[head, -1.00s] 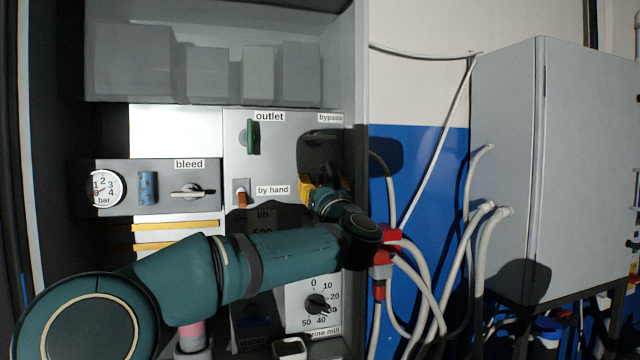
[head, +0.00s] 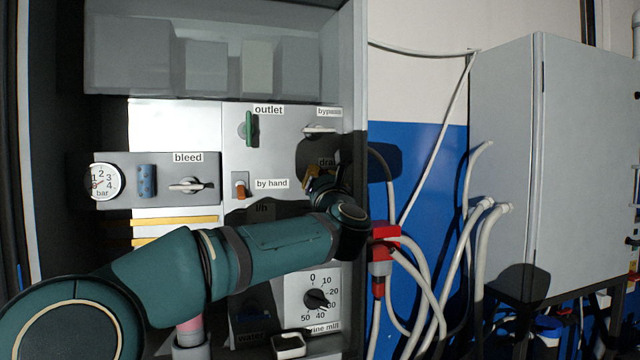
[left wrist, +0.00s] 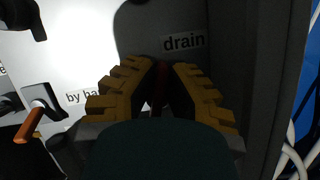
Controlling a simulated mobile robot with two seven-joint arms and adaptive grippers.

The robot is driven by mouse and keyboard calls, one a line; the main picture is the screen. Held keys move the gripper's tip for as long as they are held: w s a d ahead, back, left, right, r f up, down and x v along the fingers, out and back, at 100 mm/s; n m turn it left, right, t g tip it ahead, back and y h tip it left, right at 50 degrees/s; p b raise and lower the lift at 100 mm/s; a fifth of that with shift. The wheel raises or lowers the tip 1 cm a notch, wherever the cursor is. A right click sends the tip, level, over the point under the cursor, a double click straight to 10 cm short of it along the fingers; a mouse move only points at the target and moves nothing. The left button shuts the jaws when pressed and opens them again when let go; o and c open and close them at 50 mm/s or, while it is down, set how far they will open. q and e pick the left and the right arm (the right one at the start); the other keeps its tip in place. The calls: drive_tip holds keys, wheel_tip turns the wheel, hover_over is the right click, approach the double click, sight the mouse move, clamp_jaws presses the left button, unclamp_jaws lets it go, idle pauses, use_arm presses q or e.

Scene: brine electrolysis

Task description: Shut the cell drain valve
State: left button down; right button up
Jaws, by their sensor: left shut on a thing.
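My left gripper (head: 316,180) is at the panel, just below the partly covered drain label (head: 326,162). In the left wrist view its yellow ridged fingers (left wrist: 161,88) are close together under the drain label (left wrist: 184,42). They are shut on a dark reddish piece, the drain valve handle (left wrist: 160,84), which shows as a narrow strip between them. Most of the handle is hidden, and its angle cannot be told. My right gripper is in neither view.
Around the gripper are the green outlet handle (head: 252,129), the pale bypass handle (head: 320,129), the orange by-hand lever (head: 240,189) and the bleed handle (head: 190,186). A brine dial (head: 316,299) sits below. The cabinet's side wall (head: 355,70) is close on the right.

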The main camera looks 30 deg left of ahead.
use_arm(q)
drive_tip(key=m, duration=0.2)
drive_tip(key=m+t+h, duration=0.1)
drive_tip(key=m, duration=0.1)
drive_tip(key=shift+w+d+h, duration=0.1)
drive_tip(key=shift+d+h, duration=0.05)
drive_tip(key=shift+h, duration=0.15)
drive_tip(key=shift+m+h+p, duration=0.55)
drive_tip(key=shift+m+h, duration=0.05)
drive_tip(key=shift+m, duration=0.6)
drive_tip(key=shift+w+d+m+h+p, duration=0.15)
drive_tip(key=shift+m+h+p, duration=0.45)
drive_tip(key=shift+m, duration=0.6)
drive_tip(key=shift+w+f+m+g+h+p, duration=0.1)
drive_tip(key=shift+f+m+g+h+p, duration=0.25)
drive_tip(key=shift+m+p, duration=1.25)
drive_tip(key=shift+f+m+g+h+p, duration=0.1)
drive_tip(key=shift+m+h+p, duration=0.4)
drive_tip(key=shift+m+p, duration=1.1)
drive_tip(key=shift+w+f+m+g+h+p, duration=0.1)
drive_tip(key=shift+f+m+g+h+p, duration=0.25)
drive_tip(key=shift+m+p, duration=1.25)
drive_tip(key=shift+r+n+p, duration=0.1)
drive_tip(key=shift+n+p, duration=0.4)
drive_tip(key=shift+p, duration=0.1)
drive_tip(key=c, duration=1.1)
unclamp_jaws()
drive_tip(key=shift+o, duration=0.2)
